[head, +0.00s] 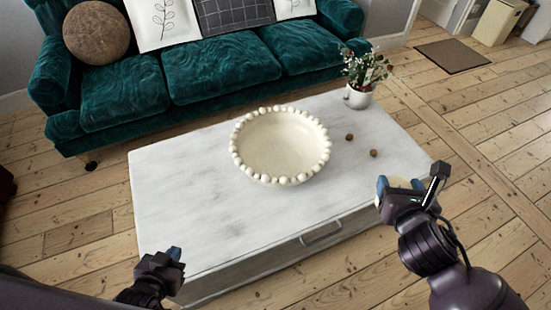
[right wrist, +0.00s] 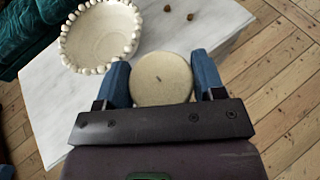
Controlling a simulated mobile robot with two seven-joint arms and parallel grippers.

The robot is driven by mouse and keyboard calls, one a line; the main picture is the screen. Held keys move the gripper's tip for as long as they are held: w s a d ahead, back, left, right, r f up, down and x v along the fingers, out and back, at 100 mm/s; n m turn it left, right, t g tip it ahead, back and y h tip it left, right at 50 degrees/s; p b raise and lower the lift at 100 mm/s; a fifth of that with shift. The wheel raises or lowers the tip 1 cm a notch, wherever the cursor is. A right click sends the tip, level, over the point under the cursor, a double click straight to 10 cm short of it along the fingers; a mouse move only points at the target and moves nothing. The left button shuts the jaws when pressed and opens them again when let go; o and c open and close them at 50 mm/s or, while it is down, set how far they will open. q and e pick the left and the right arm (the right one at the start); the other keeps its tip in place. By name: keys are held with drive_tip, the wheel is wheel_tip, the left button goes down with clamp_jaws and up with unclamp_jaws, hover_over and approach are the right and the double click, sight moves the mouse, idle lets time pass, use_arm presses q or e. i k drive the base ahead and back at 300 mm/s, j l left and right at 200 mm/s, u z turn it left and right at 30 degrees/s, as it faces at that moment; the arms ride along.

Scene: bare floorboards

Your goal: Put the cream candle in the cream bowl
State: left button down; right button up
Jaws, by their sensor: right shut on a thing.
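The cream bowl (head: 281,146) with a beaded rim sits on the white coffee table, and its inside looks empty. It also shows at the upper left of the right wrist view (right wrist: 101,36). My right gripper (head: 400,187) is shut on the round cream candle (right wrist: 161,78), whose wick faces the wrist camera. The candle is mostly hidden behind the gripper in the head view, near the table's right end. My left gripper (head: 166,258) is near the table's front left corner, apart from the bowl. Its finger gap is too unclear to read.
The white table (head: 180,190) is clear left of the bowl. Two small brown balls (head: 349,137) lie right of the bowl. A potted plant (head: 361,82) stands at the table's back right. A green sofa (head: 215,66) is behind the table.

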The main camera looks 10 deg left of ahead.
sight(280, 160)
drive_tip(key=i+l+u, duration=0.1)
drive_tip(key=l+u, duration=0.8)
drive_tip(key=k+l+u, duration=0.1)
drive_tip(key=l+u, duration=0.35)
drive_tip(key=k+l+u, duration=0.15)
drive_tip(key=l+u, duration=0.65)
drive_tip(key=k+l+u, duration=0.1)
drive_tip(key=l+u, duration=0.2)
drive_tip(key=k+l+u, duration=0.15)
drive_tip(key=l+u, duration=0.2)
drive_tip(key=k+l+u, duration=0.15)
drive_tip(key=l+u, duration=0.15)
